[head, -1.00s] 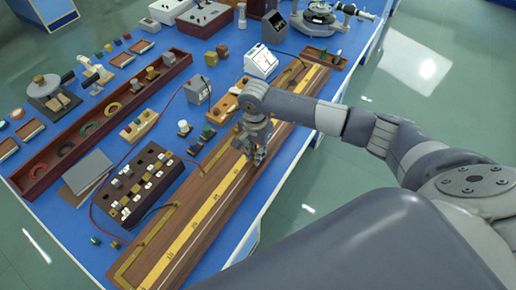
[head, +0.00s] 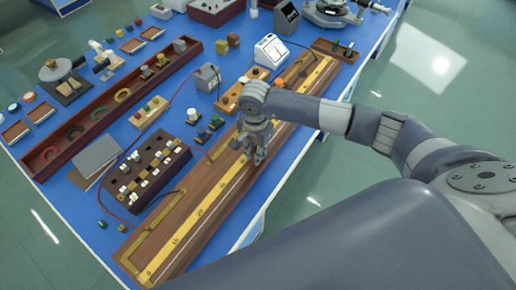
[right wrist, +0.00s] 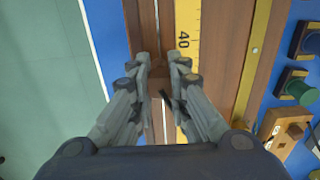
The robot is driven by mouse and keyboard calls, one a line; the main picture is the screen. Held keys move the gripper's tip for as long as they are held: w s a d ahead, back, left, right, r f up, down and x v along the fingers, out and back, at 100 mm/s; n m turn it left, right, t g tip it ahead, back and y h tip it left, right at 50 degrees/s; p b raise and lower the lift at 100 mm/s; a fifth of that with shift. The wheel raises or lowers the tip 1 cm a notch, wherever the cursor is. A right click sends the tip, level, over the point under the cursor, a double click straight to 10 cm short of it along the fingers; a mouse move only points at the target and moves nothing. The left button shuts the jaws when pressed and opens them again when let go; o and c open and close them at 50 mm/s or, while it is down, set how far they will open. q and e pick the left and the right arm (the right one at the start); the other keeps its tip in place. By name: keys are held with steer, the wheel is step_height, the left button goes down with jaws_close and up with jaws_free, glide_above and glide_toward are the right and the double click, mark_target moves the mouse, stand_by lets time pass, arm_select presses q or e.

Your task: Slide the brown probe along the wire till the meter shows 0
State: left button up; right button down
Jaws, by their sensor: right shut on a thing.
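The long wooden wire board (head: 206,183) with its yellow scale lies along the right side of the blue bench. My right gripper (head: 258,152) is over the board, partway along it. In the right wrist view, my right gripper (right wrist: 160,68) is shut on the brown probe (right wrist: 160,72), a small brown block over the wire strip beside the scale, near the 40 mark. Most of the probe is hidden by the fingers. The white-faced meter (head: 271,48) stands beyond the board; its reading is too small to tell. My left gripper is not in view.
A dark resistance box (head: 150,172) with white-topped plugs stands left of the board. A wooden key block (head: 232,98) and small terminals (head: 203,136) sit close to the board's left side. Red leads (head: 104,190) run across the bench. The floor (right wrist: 45,85) lies beyond the bench edge.

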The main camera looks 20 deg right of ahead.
mark_target(248, 169)
steer(key=shift+s+a, duration=0.55)
steer(key=shift+a, duration=0.3)
steer(key=shift+s+a, duration=0.55)
steer(key=shift+a, duration=0.3)
steer(key=shift+a, duration=0.15)
steer(key=shift+s+f+b, duration=0.25)
steer(key=shift+f+b, duration=0.1)
steer(key=shift+b, duration=0.05)
stand_by(3.8)
steer(key=c, duration=1.5)
jaws_free()
steer(key=shift+w, duration=0.1)
steer(key=shift+o, duration=0.2)
steer(key=shift+w, duration=0.15)
steer(key=shift+r, duration=0.2)
steer(key=shift+r, duration=0.3)
step_height(248, 169, up, 11)
